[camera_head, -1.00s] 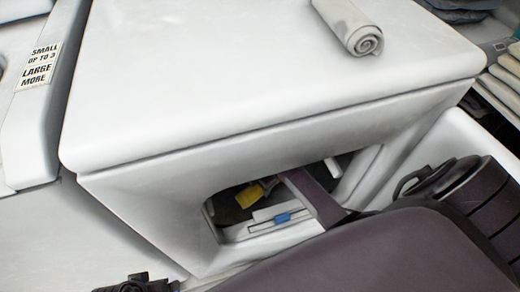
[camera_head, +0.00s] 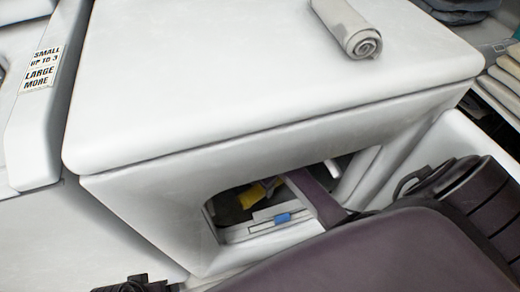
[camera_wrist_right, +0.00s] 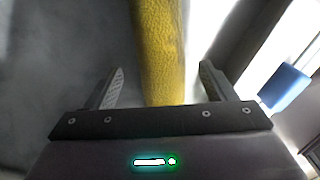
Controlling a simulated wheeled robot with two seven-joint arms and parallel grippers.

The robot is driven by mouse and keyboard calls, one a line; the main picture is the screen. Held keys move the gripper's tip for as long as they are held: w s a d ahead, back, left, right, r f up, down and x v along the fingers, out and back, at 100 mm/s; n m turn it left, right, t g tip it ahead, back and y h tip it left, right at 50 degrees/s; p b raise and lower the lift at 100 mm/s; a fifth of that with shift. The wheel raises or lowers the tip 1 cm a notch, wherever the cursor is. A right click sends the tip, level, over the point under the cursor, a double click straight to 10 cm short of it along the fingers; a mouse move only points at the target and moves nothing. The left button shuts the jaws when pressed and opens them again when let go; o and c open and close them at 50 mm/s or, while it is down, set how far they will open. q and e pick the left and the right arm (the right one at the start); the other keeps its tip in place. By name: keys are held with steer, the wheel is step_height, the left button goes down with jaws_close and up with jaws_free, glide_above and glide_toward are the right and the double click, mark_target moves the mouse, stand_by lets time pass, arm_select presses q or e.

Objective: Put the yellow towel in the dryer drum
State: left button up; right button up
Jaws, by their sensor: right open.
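The yellow towel (camera_head: 250,197) shows small through the opening in the front of a white machine (camera_head: 150,214), which I take to be the dryer. My right arm reaches into this opening. In the right wrist view the yellow towel (camera_wrist_right: 160,50) runs as an upright strip between the two fingers. My right gripper (camera_wrist_right: 160,82) is open around it, with a gap on both sides. The towel's far end is out of frame. A black part at the bottom left (camera_head: 130,287) may be my left gripper; its fingers cannot be made out.
A rolled grey towel (camera_head: 347,28) lies on the machine's white top. A blue tab (camera_head: 283,217) sits on a pale ledge low in the opening; a blue piece (camera_wrist_right: 285,88) also shows right of the right gripper. Folded cloths (camera_head: 508,78) lie on shelving at right. The opening's edges surround my right arm closely.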

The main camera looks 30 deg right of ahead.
step_height(320, 180, up, 5)
steer(key=shift+f+p, duration=0.2)
steer(key=shift+p, duration=0.7)
step_height(320, 180, up, 6)
steer(key=p, duration=0.2)
steer(key=s+a+f+m, duration=0.1)
steer(key=s+m, duration=0.1)
steer(key=s, duration=0.1)
steer(key=s+a+f+m, duration=0.1)
steer(key=s+f+m, duration=0.1)
steer(key=s+m, duration=0.1)
steer(key=s+a+f+m, duration=0.1)
steer(key=s+a+m, duration=0.1)
steer(key=s+m, duration=0.1)
steer(key=shift+s+a+f+t, duration=0.1)
steer(key=shift+f+t, duration=0.15)
steer(key=shift+t, duration=0.05)
arm_select(q)
step_height(320, 180, down, 8)
steer(key=a+n, duration=0.1)
steer(key=a, duration=0.2)
steer(key=shift+f+g+y, duration=0.2)
steer(key=shift+g+y, duration=0.2)
arm_select(e)
steer(key=s+a+m, duration=0.4)
steer(key=s+m, duration=0.4)
steer(key=m, duration=0.1)
steer(key=shift+s+a+f+t, duration=0.3)
steer(key=shift+f+t, duration=0.05)
steer(key=shift+t, duration=0.05)
